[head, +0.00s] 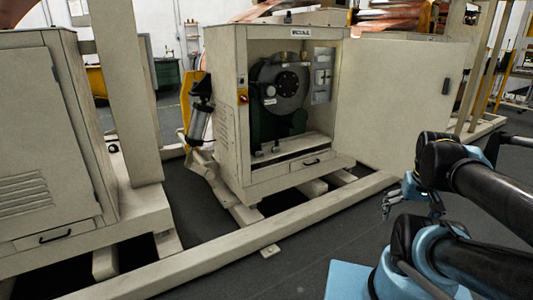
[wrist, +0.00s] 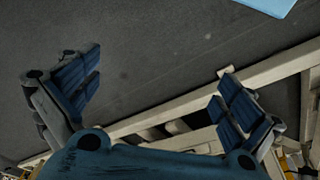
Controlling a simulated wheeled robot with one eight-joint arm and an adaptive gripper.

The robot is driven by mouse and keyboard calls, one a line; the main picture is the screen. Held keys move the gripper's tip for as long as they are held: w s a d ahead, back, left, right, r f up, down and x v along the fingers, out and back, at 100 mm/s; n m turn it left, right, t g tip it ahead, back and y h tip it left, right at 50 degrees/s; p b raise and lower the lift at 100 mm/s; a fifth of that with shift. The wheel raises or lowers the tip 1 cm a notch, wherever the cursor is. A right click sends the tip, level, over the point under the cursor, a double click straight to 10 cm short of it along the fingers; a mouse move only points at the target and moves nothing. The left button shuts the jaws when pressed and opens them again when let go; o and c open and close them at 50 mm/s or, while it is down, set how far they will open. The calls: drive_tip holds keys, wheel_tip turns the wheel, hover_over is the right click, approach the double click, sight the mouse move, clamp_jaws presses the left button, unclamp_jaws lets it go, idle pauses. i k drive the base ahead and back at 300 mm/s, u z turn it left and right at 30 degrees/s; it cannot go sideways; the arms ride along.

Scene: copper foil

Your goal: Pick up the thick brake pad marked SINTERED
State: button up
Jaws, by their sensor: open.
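My gripper (wrist: 162,98) is open and empty in the wrist view, its blue-padded fingers spread wide over the dark floor and a beige frame rail. In the head view my gripper (head: 389,205) is at the right, in front of and apart from the open beige cabinet (head: 229,110). Inside the cabinet is a grey disc (head: 285,85) on a dark green housing (head: 268,124), with a small white label. Small dark parts (head: 276,148) stand on the ledge below. I cannot make out which is the thick pad, and no SINTERED marking is readable.
The cabinet door (head: 404,95) stands swung open to the right. A long beige rail (head: 240,240) crosses the floor in front. Another closed cabinet (head: 40,130) stands left. Dark floor (head: 310,255) is clear before the rail.

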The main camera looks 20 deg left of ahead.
sight(259, 151)
drive_tip(key=k, duration=1.05)
drive_tip(key=u, duration=0.7)
drive_tip(key=i, duration=2.4)
drive_tip(key=z, duration=0.7)
